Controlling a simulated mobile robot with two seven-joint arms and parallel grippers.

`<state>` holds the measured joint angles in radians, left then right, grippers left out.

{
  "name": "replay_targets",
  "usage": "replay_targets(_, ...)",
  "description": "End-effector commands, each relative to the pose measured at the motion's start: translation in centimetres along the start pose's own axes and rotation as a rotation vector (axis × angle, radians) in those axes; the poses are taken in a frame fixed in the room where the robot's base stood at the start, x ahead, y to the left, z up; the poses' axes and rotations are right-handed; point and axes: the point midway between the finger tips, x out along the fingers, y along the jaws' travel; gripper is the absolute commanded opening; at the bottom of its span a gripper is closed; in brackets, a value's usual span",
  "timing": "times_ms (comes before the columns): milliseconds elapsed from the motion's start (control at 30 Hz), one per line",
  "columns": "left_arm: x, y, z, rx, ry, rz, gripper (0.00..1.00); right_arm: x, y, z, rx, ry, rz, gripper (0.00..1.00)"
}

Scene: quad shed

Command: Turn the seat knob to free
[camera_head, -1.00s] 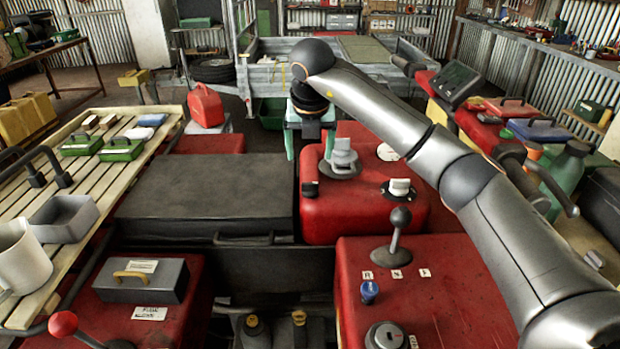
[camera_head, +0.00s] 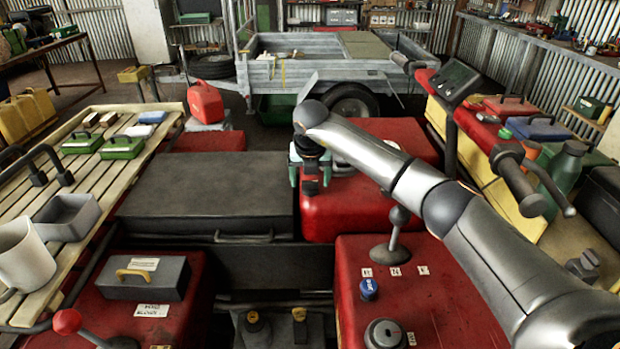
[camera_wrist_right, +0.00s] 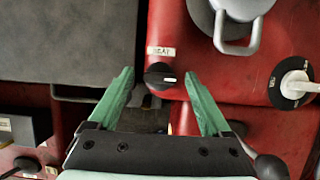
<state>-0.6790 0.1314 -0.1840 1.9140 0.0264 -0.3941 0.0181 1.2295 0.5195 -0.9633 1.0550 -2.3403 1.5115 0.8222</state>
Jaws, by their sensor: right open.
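The seat knob (camera_wrist_right: 160,77) is a round black knob with a white mark pointing right in the wrist view. It sits on the edge of a red panel, under a label reading SEAT (camera_wrist_right: 160,51). My right gripper (camera_wrist_right: 159,74) is open, its two green fingers one on each side of the knob in that view. I cannot tell whether they touch it. In the head view my right gripper (camera_head: 310,176) is at the left edge of the red panel (camera_head: 340,220), with my arm hiding part of the panel. My left gripper is not in view.
A grey-handled cap (camera_wrist_right: 240,20) and a white knob (camera_wrist_right: 294,85) are on the same red panel. A flat black seat (camera_head: 205,195) lies to the left. A lever (camera_head: 396,235) and a blue knob (camera_head: 369,289) stand on the nearer red panel.

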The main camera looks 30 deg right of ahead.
Motion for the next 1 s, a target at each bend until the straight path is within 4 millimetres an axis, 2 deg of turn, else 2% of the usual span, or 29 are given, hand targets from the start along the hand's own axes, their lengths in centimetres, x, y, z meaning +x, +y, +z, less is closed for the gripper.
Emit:
replay_targets(133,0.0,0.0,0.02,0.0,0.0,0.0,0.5,0.01,0.0,-0.01,0.0,0.0,0.0,0.82)
replay_targets(867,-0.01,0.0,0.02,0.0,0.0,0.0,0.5,-0.04,-0.05,0.01,0.0,0.0,-0.001,0.0)
replay_targets(1000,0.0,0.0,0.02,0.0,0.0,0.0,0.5,-0.04,-0.06,0.02,-0.001,0.0,0.0,0.0)
